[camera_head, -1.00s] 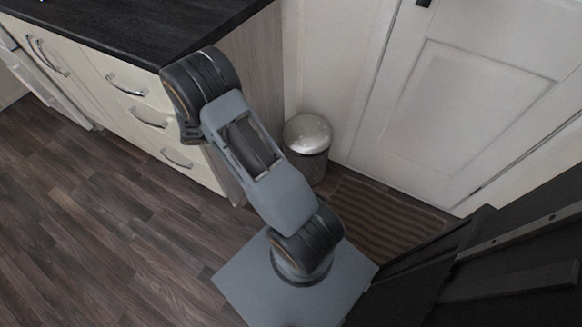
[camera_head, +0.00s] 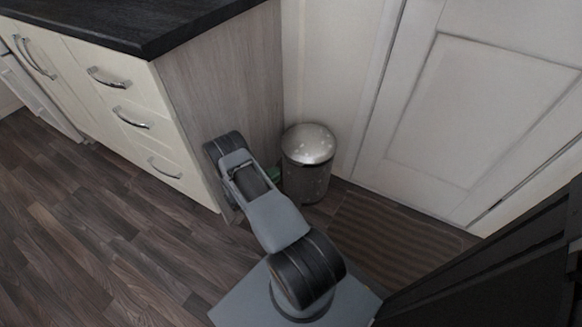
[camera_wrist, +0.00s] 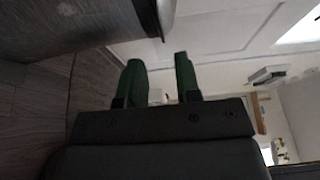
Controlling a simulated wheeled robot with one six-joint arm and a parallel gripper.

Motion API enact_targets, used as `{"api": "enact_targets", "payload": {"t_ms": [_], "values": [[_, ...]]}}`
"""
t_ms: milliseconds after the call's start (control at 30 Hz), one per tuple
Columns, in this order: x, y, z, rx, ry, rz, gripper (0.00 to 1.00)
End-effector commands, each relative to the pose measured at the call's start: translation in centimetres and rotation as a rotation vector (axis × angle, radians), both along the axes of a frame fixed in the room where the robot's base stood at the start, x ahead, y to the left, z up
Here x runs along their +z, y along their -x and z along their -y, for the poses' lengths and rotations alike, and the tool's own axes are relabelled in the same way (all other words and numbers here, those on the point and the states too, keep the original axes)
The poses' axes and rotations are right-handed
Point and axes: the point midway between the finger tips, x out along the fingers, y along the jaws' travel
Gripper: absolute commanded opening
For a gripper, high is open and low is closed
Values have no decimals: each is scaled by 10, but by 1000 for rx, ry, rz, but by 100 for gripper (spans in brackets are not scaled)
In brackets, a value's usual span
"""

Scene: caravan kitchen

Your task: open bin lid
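The bin (camera_head: 306,181) is a small round metal can standing upright on the floor in the corner between the cabinet and the door. Its shiny domed lid (camera_head: 309,143) is down. In the wrist view the bin body (camera_wrist: 75,25) fills the upper left, with the lid's rim (camera_wrist: 161,16) at the top. My gripper (camera_wrist: 158,72) has two green fingers, spread apart with nothing between them, just below the lid's rim in that picture. In the head view a green bit of it (camera_head: 272,174) shows low at the bin's left side; my arm hides the rest. I cannot tell whether it touches the bin.
A drawer cabinet (camera_head: 125,110) with a dark worktop (camera_head: 140,20) stands left of the bin. A white panelled door (camera_head: 465,100) is to the right. A striped mat (camera_head: 385,235) lies before the door. The wood floor (camera_head: 90,240) at left is clear.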

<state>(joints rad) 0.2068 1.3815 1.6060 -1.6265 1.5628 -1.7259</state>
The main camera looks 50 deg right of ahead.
Motion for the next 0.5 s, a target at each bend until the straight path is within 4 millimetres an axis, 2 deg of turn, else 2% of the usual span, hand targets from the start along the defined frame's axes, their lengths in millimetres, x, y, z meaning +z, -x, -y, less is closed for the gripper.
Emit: {"api": "enact_targets", "payload": {"t_ms": [33, 200, 500], "values": [[-2, 2, 11, -5, 0, 1, 31], [-2, 7, 41, -4, 0, 1, 31], [-1, 11, 74, -1, 0, 2, 31]]}}
